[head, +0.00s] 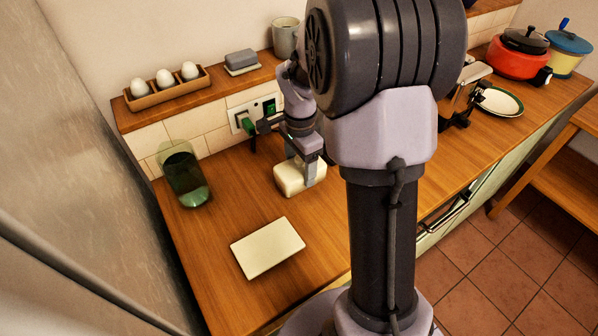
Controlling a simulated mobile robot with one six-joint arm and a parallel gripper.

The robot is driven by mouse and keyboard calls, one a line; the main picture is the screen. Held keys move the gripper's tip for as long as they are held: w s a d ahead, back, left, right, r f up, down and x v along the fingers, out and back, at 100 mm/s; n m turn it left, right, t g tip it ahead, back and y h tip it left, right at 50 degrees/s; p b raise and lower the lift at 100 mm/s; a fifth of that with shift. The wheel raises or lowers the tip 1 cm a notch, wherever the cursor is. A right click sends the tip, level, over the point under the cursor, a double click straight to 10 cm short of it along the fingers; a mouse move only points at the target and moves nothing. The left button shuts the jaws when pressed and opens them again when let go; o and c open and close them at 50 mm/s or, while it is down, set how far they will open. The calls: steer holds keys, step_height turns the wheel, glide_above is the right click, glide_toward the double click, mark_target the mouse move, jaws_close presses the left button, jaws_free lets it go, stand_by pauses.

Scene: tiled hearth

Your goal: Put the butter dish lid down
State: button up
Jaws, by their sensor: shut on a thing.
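The butter dish lid (292,180) is a cream, box-shaped cover with rounded edges, in the middle of the head view. My gripper (307,162) points down and is shut on it from above. The lid is at or just above the wooden counter; I cannot tell whether it touches. My arm hides part of the gripper and the area to the right of the lid. A flat cream slab (267,247) lies on the counter in front and to the left, apart from the lid.
A green glass container (185,178) stands on the counter at left. Behind, a raised ledge holds several eggs in a wooden holder (168,90), a grey block on a white dish (241,62) and a grey mug (286,38). Bare counter (225,215) lies between container and slab.

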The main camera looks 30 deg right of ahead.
mark_target(293, 173)
steer(key=shift+f, duration=0.75)
steer(key=shift+r, duration=0.2)
steer(key=shift+f, duration=0.15)
steer(key=o, duration=1.6)
step_height(293, 173, up, 12)
steer(key=p, duration=0.5)
steer(key=shift+f, duration=0.1)
steer(key=s+a+r+n+t, duration=0.2)
steer(key=s+a+r+n, duration=0.1)
steer(key=s+a, duration=0.3)
steer(key=s+a+r+n+t+y, duration=0.1)
steer(key=s+a+r+n+t, duration=0.1)
steer(key=s+a+n, duration=0.3)
steer(key=s+a+r+n+t+y, duration=0.1)
steer(key=s+a+r+n, duration=0.3)
steer(key=s+a+n, duration=0.1)
steer(key=shift+s+a+r+t, duration=0.15)
steer(key=shift+s+a+t, duration=0.05)
steer(key=shift+s+a, duration=0.3)
steer(key=shift+s+a+r+t, duration=0.2)
steer(key=shift+s+a, duration=0.2)
steer(key=shift+s, duration=0.15)
